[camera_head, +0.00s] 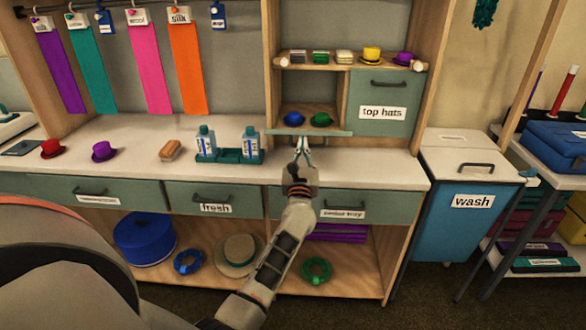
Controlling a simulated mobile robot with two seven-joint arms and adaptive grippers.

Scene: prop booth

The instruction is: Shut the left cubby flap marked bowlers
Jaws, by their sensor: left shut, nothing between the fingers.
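The left cubby (310,105) stands open beside the shut flap marked "top hats" (381,99). A blue hat (293,119) and a green hat (321,119) sit inside it. Its flap (330,133) is down and shows as a thin grey-green strip seen nearly edge-on; no "bowlers" marking is visible. My left gripper (303,146) is shut and empty, with its fingertips at the flap's front edge, over the counter. I cannot tell whether they touch it. My right gripper is not in view.
The white counter (375,170) is clear to the right. A blue wash bin (463,218) stands further right.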

